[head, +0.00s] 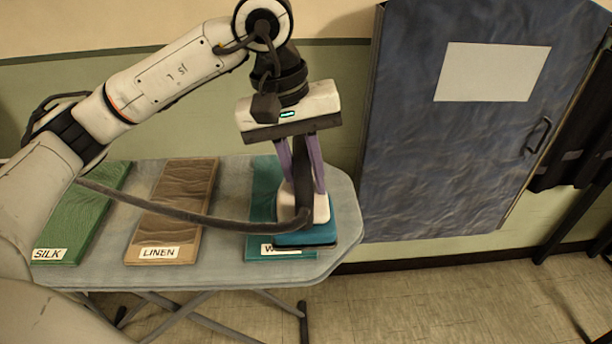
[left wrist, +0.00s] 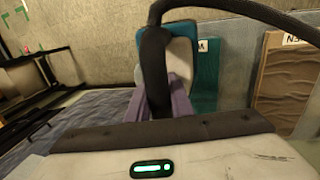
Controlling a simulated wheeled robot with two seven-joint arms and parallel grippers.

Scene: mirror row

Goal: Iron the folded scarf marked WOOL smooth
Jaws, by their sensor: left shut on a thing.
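The folded teal scarf (head: 262,190) lies near the right end of the ironing board, its label partly covered so only a W shows; it also shows in the left wrist view (left wrist: 205,78). The linen and silk scarves carry full labels. My left gripper (head: 304,190) is shut on the iron (head: 318,210), which has a white body and a teal lower part. The iron is at the teal scarf's right side, hiding part of it in the head view. I cannot tell whether its sole touches the scarf. My right gripper is not in view.
A wrinkled brown scarf marked LINEN (head: 175,200) and a green one marked SILK (head: 90,215) lie left on the grey ironing board (head: 215,275). A dark cord (head: 190,213) loops across the board from the iron. A blue door panel (head: 440,150) stands right.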

